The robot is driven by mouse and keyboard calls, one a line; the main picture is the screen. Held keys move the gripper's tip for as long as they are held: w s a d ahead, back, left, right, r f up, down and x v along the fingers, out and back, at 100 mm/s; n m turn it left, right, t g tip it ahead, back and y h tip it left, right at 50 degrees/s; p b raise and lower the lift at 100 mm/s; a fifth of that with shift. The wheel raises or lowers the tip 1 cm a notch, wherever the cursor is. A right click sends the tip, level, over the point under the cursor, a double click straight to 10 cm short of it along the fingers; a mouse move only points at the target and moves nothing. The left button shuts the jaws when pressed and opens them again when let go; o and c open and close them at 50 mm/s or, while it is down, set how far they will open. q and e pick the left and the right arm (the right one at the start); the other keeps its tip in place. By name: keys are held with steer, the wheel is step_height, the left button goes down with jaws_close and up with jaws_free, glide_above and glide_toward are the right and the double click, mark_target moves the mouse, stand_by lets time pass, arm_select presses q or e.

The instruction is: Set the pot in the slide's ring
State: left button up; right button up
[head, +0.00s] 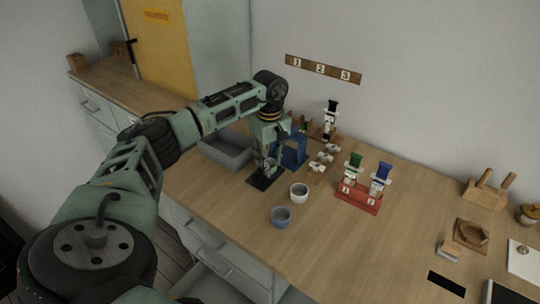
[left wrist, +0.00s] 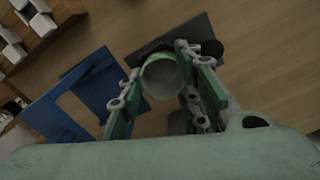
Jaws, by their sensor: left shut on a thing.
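My left gripper (head: 268,163) points down over a dark flat plate (head: 260,183) on the counter. In the left wrist view its fingers (left wrist: 165,88) are shut on a small round green pot (left wrist: 161,76) with a pale inside. I cannot make out the slide's ring clearly. My right gripper is not in view.
A white pot (head: 299,195) and a blue-grey pot (head: 281,219) stand in front. A grey bin (head: 226,152) sits left, and white pieces (head: 324,155) lie behind. The counter's middle front is clear.

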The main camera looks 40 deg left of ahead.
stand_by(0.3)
arm_select(q)
steer(key=o, duration=0.9)
steer(key=shift+r+p, duration=1.95)
steer(key=shift+r, duration=0.55)
step_height(320, 180, up, 12)
steer(key=shift+f, duration=0.1)
